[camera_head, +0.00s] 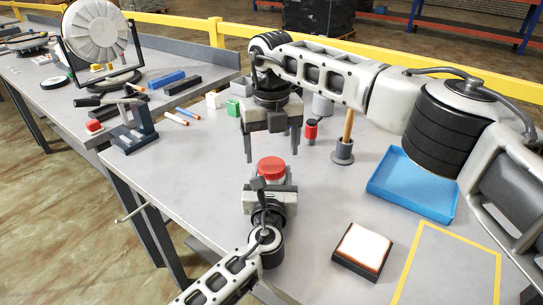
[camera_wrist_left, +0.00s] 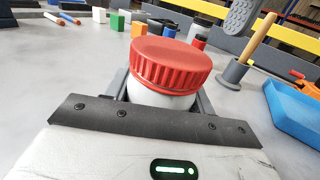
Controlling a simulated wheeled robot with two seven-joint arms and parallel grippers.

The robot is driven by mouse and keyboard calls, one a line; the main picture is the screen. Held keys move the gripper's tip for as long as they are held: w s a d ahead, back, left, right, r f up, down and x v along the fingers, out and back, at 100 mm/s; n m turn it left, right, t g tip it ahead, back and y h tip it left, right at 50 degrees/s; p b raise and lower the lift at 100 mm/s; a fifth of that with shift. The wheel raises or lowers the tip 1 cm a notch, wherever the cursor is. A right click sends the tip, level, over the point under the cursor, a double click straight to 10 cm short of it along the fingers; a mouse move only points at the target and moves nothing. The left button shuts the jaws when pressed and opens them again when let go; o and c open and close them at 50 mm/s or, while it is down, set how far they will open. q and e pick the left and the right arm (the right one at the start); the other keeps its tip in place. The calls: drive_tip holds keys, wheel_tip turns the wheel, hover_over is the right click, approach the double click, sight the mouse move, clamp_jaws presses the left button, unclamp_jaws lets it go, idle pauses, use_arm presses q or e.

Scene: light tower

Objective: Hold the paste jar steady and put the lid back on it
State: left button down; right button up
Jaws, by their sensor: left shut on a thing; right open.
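The paste jar, a white jar (camera_wrist_left: 160,97), stands between the fingers of my left gripper (camera_head: 270,184), which is shut on its body. The red ribbed lid (camera_head: 271,166) sits on top of the jar and covers its mouth; it also shows large in the left wrist view (camera_wrist_left: 170,65). I cannot tell whether it is screwed tight. My right gripper (camera_head: 272,150) is open and empty, fingers pointing down, just behind and above the lid. The lower jar is hidden by my left gripper.
A blue tray (camera_head: 413,187) lies to the right, with a grey holder (camera_head: 342,152) and a small red-topped bottle (camera_head: 311,131) behind. A white-topped pad (camera_head: 363,247) and a yellow-outlined area (camera_head: 450,262) are at front right. The table left of the jar is clear.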

wheel_tip(320, 180, up, 9)
idle(0.3)
use_arm(q)
drive_tip(key=shift+c, duration=2.2)
unclamp_jaws()
